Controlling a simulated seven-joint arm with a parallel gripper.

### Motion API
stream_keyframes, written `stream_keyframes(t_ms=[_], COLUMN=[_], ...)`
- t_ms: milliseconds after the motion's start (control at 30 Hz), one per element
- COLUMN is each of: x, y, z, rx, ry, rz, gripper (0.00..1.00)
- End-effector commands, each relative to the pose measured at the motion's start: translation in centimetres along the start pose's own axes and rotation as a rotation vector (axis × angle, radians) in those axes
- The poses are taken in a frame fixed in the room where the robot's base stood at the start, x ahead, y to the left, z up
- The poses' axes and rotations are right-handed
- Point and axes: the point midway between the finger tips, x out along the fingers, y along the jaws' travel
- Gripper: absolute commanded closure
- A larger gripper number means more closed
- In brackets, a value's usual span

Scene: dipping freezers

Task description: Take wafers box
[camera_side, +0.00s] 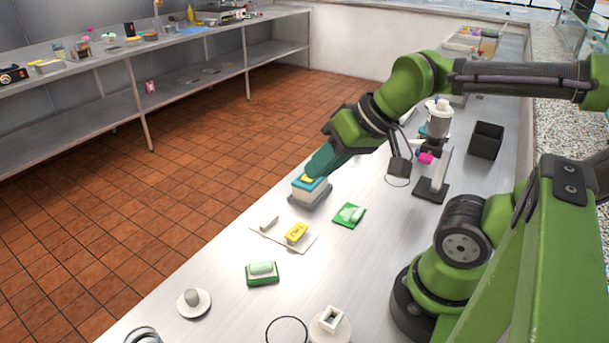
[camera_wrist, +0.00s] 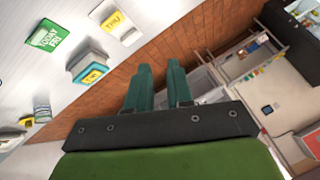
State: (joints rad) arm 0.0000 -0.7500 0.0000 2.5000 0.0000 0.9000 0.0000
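No package in view has a readable wafers label, so I cannot tell which thing is the wafers box. A small box with a blue and yellow top (camera_side: 304,188) stands on the near counter in the side view. My gripper (camera_side: 318,168) is close by its top there and covers part of it. In the wrist view, a blue-topped box (camera_wrist: 89,73) lies left of my gripper (camera_wrist: 160,75), apart from the fingers. The two teal fingers are a little apart, with nothing seen between them.
A black bin (camera_side: 486,140) and a stand (camera_side: 433,188) are at right. A shelf (camera_side: 190,85) lies across the tiled floor.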

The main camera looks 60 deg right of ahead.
Motion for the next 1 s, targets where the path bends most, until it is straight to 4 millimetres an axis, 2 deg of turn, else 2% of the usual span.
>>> stream_keyframes(t_ms=[33, 67, 400, 467, 733, 833, 933, 1000], x=[0.0, 0.0, 0.0, 0.0, 0.0, 0.8, 2.0, 2.9], y=[0.0, 0.0, 0.0, 0.0, 0.1, 0.8, 1.9, 3.0], z=[0.0, 0.0, 0.0, 0.0, 0.0, -0.1, -1.6, -3.4], rx=[0.000, 0.000, 0.000, 0.000, 0.003, 0.030, 0.075, 0.065], ry=[0.000, 0.000, 0.000, 0.000, 0.000, -0.028, -0.063, -0.102], rz=[0.000, 0.000, 0.000, 0.000, 0.002, 0.029, 0.075, 0.118], gripper=[0.71, 0.66, 0.14, 0.06, 0.06, 0.06, 0.06, 0.06])
